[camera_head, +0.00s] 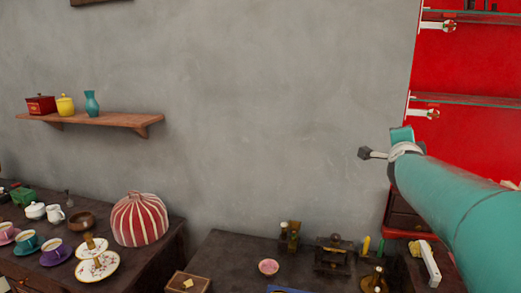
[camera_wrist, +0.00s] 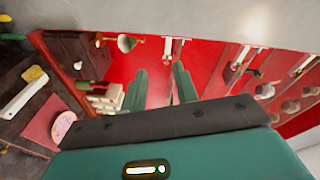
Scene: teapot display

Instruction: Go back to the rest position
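My gripper (camera_wrist: 160,84) shows in the wrist view as two green fingers standing apart, with only the red backing of the shelf unit seen between them. It is open and holds nothing. In the head view my green arm reaches up from the lower right corner in front of the red shelf unit (camera_head: 465,60). The fingers cannot be made out there. The arm hides part of the unit's lower section.
At left, a sideboard holds cups, plates and a striped tea cosy (camera_head: 139,219). A wall shelf (camera_head: 105,119) holds a red box, yellow jar and teal vase. The grey wall between is bare.

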